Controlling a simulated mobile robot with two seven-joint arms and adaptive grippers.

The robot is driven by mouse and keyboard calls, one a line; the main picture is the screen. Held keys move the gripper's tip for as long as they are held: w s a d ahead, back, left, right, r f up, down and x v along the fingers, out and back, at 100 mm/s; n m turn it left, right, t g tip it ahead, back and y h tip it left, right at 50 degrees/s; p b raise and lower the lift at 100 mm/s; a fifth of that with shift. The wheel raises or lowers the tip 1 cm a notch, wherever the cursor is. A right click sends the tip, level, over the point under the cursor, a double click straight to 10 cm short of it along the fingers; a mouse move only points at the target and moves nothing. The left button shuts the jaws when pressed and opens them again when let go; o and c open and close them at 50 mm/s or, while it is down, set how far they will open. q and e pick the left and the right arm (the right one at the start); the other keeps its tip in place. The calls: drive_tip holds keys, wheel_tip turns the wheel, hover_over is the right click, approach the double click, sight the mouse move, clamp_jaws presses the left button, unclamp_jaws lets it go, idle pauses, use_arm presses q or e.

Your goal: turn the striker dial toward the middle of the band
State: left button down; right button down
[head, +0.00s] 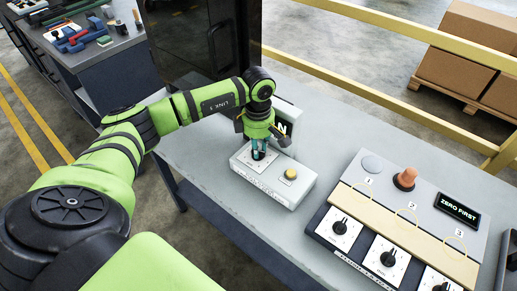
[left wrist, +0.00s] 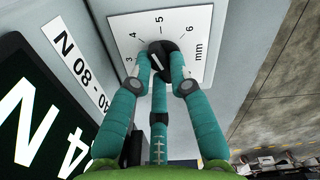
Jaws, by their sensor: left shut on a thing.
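The striker dial is a black knob (left wrist: 161,48) on a white scale plate (left wrist: 196,22) marked 3, 4, 5, 6 and mm. In the head view its plate (head: 246,158) is on top of a grey box (head: 266,190) on the table. My left gripper (head: 259,152) points down at the dial. In the left wrist view its teal fingers (left wrist: 160,72) are shut on the knob from both sides. My right gripper is in neither view.
A yellow button (head: 291,174) sits beside the dial on the box. A black display (left wrist: 38,108) stands close behind. To the right is a panel with several dials (head: 388,258), a wooden strip (head: 410,231), an orange knob (head: 405,179) and a screen (head: 459,210) reading ZERO FIRST.

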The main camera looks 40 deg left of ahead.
use_arm(q)
drive_tip(key=n+b, duration=0.1)
drive_tip(key=n, duration=0.2)
drive_tip(key=shift+s+f, duration=0.1)
drive_tip(key=shift+a+n+b, duration=0.1)
drive_tip(key=shift+n+b, duration=0.3)
drive_tip(key=shift+n, duration=1.3)
drive_tip(key=c, duration=1.1)
unclamp_jaws()
drive_tip(key=shift+c, duration=0.2)
wheel_tip(320, 180, up, 12)
